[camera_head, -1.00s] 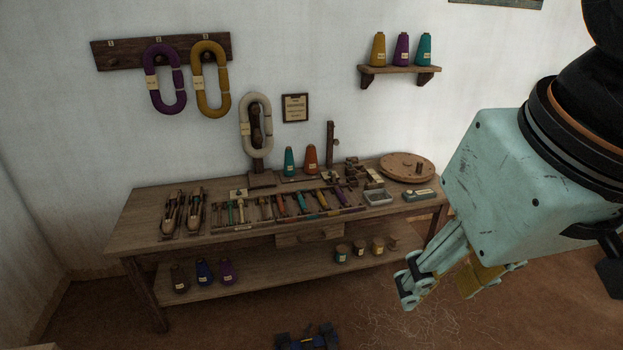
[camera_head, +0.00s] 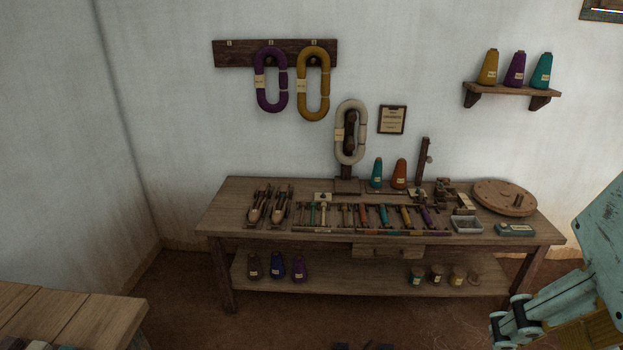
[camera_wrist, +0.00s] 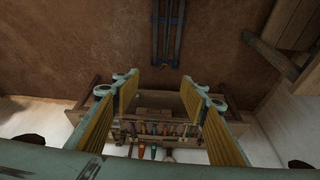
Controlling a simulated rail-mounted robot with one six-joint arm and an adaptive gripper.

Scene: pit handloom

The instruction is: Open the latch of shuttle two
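Two wooden boat-shaped shuttles lie side by side at the left end of the bench: a left shuttle (camera_head: 259,205) and a right shuttle (camera_head: 281,205). Their number marks and latches are too small to make out, so I cannot tell which is shuttle two. My gripper (camera_head: 540,325) shows at the lower right of the head view, in front of the bench and well apart from the shuttles. In the wrist view my gripper (camera_wrist: 160,95) has its two yellow-padded fingers spread wide with nothing between them. The bench shows beyond them.
The wooden bench (camera_head: 340,237) carries a rack of coloured bobbins (camera_head: 370,218), cones and a round wooden disc (camera_head: 504,197). Yarn hanks hang on the wall above. Another wooden table (camera_head: 75,320) stands at the lower left. Bare floor lies between it and the bench.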

